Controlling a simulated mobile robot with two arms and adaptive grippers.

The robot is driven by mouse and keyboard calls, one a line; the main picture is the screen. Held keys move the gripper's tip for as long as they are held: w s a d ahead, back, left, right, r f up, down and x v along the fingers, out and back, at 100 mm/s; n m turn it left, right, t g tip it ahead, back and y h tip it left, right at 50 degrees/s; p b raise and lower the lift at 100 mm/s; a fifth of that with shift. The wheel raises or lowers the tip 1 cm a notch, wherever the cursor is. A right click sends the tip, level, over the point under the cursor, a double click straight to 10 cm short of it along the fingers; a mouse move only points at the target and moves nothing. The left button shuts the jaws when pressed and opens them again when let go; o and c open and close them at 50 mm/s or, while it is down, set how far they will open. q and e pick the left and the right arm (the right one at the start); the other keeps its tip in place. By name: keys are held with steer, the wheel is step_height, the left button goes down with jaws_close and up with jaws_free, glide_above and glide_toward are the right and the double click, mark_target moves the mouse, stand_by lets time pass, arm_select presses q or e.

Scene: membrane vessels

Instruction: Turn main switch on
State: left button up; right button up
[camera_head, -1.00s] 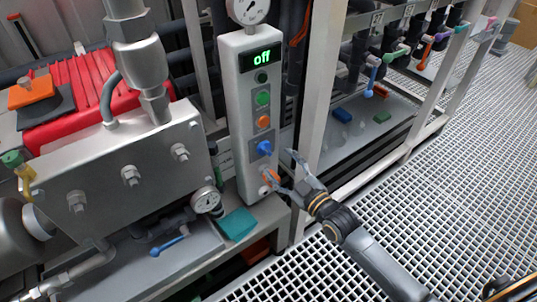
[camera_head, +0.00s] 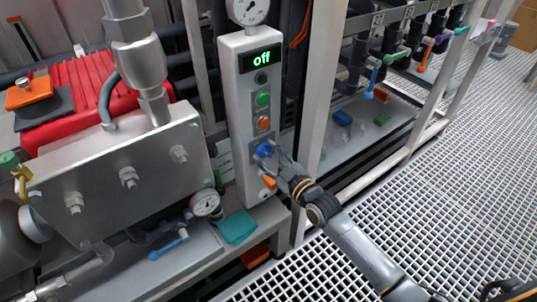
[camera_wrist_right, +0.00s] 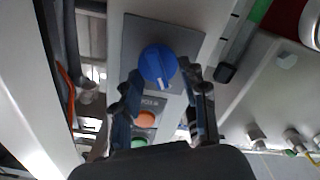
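My right gripper (camera_head: 274,156) reaches in from the lower right to the blue knob. In the right wrist view, the knob (camera_wrist_right: 158,66) sits ahead of the gripper (camera_wrist_right: 165,84), with open fingers at either side of its lower part. A white mark shows on the knob's lower edge. I cannot tell whether the fingers touch it. My left gripper is not in view.
Green (camera_head: 263,100) and orange (camera_head: 263,123) buttons sit above the knob. A white frame post (camera_head: 318,110) stands close to the right of the panel. A metal block with bolts (camera_head: 120,165) stands to the left. Open grating floor (camera_head: 450,190) lies at right.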

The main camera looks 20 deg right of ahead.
steer(key=m+p, duration=0.1)
steer(key=m, duration=0.1)
steer(key=m+p, duration=0.1)
steer(key=m, duration=0.1)
steer(key=m+p, duration=0.1)
steer(key=m, duration=0.1)
steer(key=shift+w+d+r+m, duration=0.1)
steer(key=shift+d+m, duration=0.15)
steer(key=shift+m, duration=0.55)
steer(key=shift+d+m, duration=0.1)
steer(key=shift+m, duration=1)
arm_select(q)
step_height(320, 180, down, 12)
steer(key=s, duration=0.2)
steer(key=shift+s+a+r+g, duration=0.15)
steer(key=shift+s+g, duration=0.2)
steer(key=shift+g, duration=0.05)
arm_select(e)
steer(key=shift+d+m, duration=0.1)
steer(key=shift+m, duration=1.1)
steer(key=o, duration=1.2)
steer(key=shift+c, duration=0.2)
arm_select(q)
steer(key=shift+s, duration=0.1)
